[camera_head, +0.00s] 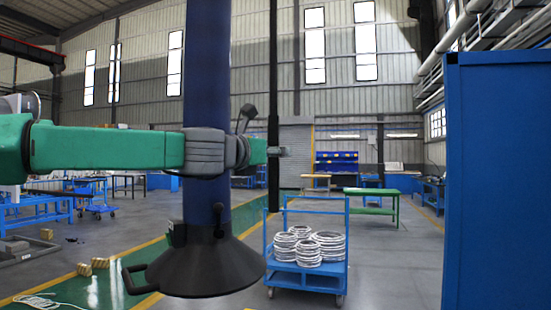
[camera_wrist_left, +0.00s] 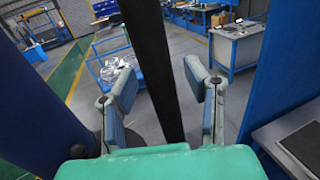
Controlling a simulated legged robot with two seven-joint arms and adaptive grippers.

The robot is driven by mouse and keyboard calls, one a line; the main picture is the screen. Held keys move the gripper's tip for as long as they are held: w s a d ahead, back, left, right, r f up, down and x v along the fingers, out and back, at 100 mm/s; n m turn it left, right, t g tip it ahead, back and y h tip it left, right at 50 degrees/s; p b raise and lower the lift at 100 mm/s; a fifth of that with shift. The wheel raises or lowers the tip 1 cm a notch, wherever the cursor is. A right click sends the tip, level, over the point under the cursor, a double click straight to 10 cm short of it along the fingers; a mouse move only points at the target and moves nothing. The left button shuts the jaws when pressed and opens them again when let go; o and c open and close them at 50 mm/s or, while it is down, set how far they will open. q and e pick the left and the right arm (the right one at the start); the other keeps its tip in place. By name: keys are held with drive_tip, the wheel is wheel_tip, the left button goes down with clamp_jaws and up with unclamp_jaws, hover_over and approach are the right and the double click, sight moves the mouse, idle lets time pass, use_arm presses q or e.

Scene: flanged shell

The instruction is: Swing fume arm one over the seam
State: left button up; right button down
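A fume arm shows in the head view as a thick blue vertical duct (camera_head: 207,60) ending in a black cone hood (camera_head: 205,268). The hood has a loop handle (camera_head: 135,280) on its left side. My left arm crosses in front of the duct. My left gripper (camera_head: 280,151) is to the right of the duct, well above the hood and its handle. In the left wrist view the gripper (camera_wrist_left: 160,75) has its fingers spread, with a dark vertical post (camera_wrist_left: 150,60) showing between them. I cannot tell whether they touch it. No seam is distinguishable. My right gripper is out of view.
A blue cart (camera_head: 308,278) with several wire coils (camera_head: 303,244) stands right of the hood. A tall blue cabinet (camera_head: 500,180) fills the right side. A green table (camera_head: 372,192) stands farther back. The grey floor between cart and cabinet is clear.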

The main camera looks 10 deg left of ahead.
use_arm(q)
drive_tip(key=v, duration=1.2)
drive_tip(key=shift+a+f, duration=0.2)
drive_tip(key=shift+a, duration=0.15)
drive_tip(key=shift+s+d, duration=0.1)
drive_tip(key=shift+d, duration=0.1)
